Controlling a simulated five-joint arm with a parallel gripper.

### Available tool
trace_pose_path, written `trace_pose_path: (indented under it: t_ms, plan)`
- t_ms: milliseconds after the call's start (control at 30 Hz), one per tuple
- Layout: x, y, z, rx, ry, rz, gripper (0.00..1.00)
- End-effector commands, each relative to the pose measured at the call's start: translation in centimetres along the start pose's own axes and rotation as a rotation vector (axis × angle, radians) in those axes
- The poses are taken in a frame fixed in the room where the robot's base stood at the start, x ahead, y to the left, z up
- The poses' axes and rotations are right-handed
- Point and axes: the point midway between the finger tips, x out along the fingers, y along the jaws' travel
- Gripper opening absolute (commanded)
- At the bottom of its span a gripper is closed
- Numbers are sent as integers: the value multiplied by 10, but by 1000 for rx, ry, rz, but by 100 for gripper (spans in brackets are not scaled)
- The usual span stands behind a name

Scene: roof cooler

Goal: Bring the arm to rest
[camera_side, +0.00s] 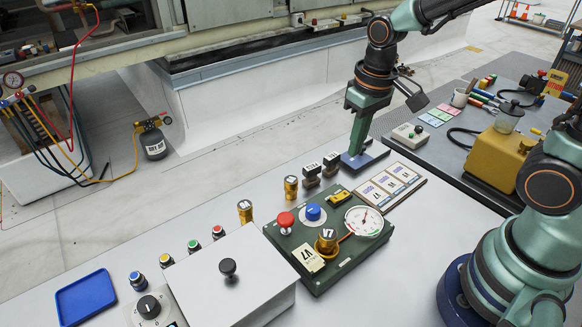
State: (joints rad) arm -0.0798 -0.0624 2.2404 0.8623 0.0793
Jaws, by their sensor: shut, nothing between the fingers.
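My arm reaches in from the upper right. My gripper (355,148) points down, a slim green shape with its fingers together and nothing held. Its tip is at or just above a flat blue pad (372,157) on the near bench; whether it touches I cannot tell. The dark green valve panel (331,272), with a red knob (286,220), a blue knob (313,212), a brass valve marked V7 (327,240) and a round gauge (364,221), lies below and left of the gripper.
Small brass and dark labelled pieces (290,188) stand left of the gripper. A label board (392,187) lies to its right. A white box (232,277) with a black knob and a blue tray (86,298) are at lower left. A yellow pump (496,157) stands at right.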

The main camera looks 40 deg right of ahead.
Motion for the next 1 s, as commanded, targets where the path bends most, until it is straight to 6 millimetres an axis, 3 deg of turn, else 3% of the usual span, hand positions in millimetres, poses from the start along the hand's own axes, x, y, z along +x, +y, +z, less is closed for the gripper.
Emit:
trace_pose_path:
  t_ms: [100, 400, 600, 1000]
  plan:
    - [-30, 7, 4, 3, 99, -4, 0]
    - [-82, 21, 25, 0, 305, 1, 0]
    - [-95, 25, 34, 0, 379, 7, 0]
    - [-97, 26, 36, -1, 391, 8, 0]
